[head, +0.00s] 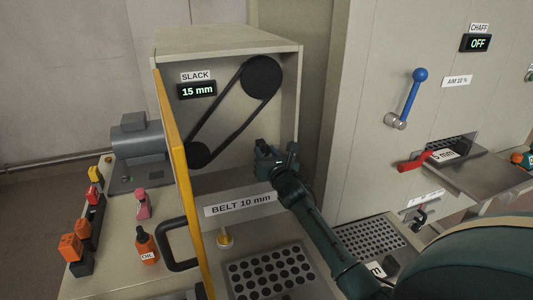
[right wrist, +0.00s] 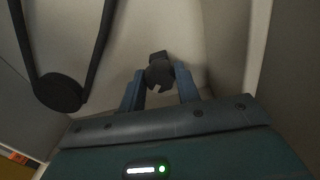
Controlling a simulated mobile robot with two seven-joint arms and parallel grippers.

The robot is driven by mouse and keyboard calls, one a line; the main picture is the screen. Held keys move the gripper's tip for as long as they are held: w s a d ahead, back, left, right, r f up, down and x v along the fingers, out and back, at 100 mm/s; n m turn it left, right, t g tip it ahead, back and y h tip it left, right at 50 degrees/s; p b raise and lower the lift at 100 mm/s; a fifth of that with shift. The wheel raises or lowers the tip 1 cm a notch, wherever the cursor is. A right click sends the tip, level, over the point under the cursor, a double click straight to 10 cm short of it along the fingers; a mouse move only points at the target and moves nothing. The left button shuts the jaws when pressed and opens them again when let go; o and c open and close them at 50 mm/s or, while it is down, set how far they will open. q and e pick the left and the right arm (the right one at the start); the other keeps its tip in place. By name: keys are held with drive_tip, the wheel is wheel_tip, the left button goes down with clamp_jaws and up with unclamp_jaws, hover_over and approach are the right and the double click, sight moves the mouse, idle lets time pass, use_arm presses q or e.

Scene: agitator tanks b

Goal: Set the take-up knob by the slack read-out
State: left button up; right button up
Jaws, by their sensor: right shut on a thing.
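The slack read-out (head: 197,90) on the back wall of the open cabinet shows 15 mm, under a label reading SLACK. The label on the cabinet's front (head: 240,204) reads BELT 10 mm. My right gripper (head: 277,157) reaches into the cabinet, below and right of the belt. In the right wrist view, its blue fingers (right wrist: 160,80) are shut on the dark take-up knob (right wrist: 159,72), which has a notch in its face. In the head view the gripper hides the knob. My left gripper is not in view.
A black belt runs between a large upper pulley (head: 262,78) and a small lower pulley (head: 196,155), left of my gripper. The yellow-edged door (head: 182,165) stands open at the cabinet's left. A blue lever (head: 411,97) and red handle (head: 414,162) are on the right machine.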

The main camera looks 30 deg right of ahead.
drive_tip(key=m, duration=0.4)
drive_tip(key=shift+m+p, duration=0.3)
drive_tip(key=shift+m, duration=0.9)
drive_tip(key=o, duration=0.9)
drive_tip(key=shift+c, duration=0.2)
drive_tip(key=shift+o, duration=0.5)
drive_tip(key=shift+s, duration=0.1)
